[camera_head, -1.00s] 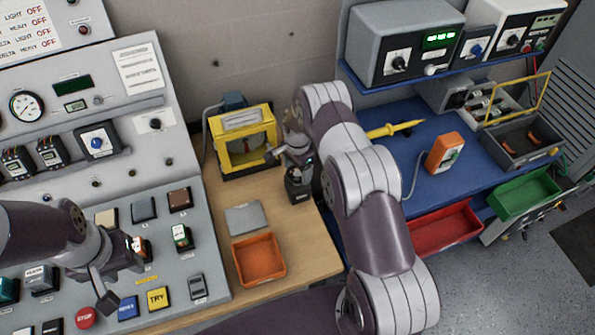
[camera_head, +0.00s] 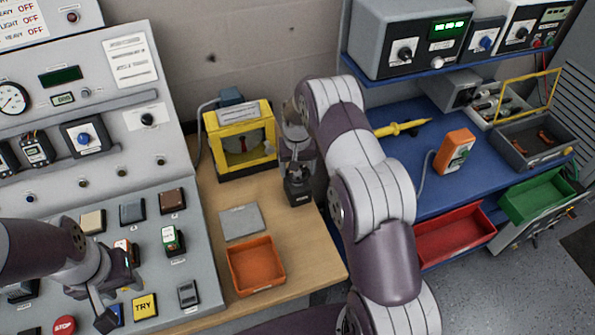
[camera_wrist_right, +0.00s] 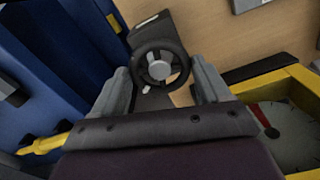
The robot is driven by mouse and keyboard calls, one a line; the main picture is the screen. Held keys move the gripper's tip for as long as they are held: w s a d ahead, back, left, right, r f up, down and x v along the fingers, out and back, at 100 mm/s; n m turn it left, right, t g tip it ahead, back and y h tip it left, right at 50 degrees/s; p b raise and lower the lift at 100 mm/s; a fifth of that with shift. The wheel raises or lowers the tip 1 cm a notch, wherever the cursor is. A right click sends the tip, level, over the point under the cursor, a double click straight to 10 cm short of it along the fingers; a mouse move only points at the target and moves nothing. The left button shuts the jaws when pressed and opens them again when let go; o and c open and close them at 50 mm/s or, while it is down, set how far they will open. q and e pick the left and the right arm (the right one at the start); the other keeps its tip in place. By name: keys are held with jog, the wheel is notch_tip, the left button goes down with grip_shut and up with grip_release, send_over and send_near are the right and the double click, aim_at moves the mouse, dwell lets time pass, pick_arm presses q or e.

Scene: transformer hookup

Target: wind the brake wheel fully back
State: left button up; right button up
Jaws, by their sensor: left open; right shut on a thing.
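The brake wheel (camera_wrist_right: 158,66) is a dark ring with a silver hub and spokes, seen in the right wrist view on a dark stand. My right gripper (camera_wrist_right: 163,84) has its two grey fingers on either side of the wheel's rim and is shut on it. In the head view my right gripper (camera_head: 298,160) is over the dark brake stand (camera_head: 299,192) on the wooden bench, and the wheel itself is mostly hidden there. My left gripper (camera_head: 105,312) is open and empty over the lower part of the control desk.
A yellow-framed dial box (camera_head: 240,112) stands just left of the brake stand. A grey plate (camera_head: 241,221) and an orange tray (camera_head: 256,265) lie in front on the wooden bench. A blue bench (camera_head: 437,188) with a yellow probe (camera_head: 402,128) is to the right.

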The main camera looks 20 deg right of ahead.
jog(key=n+b, duration=0.1)
jog(key=n, duration=0.3)
jog(key=shift+w+r+n+b, duration=0.1)
jog(key=shift+n+b, duration=0.3)
jog(key=shift+n, duration=0.3)
jog(key=o, duration=0.8)
jog(key=shift+r, duration=0.1)
jog(key=shift+c, duration=0.2)
jog(key=shift+o, duration=1.4)
notch_tip(320, 180, up, 6)
jog(key=shift+r+b, duration=0.1)
jog(key=shift+b, duration=0.85)
notch_tip(320, 180, up, 6)
jog(key=p, duration=0.3)
jog(key=shift+r, duration=0.2)
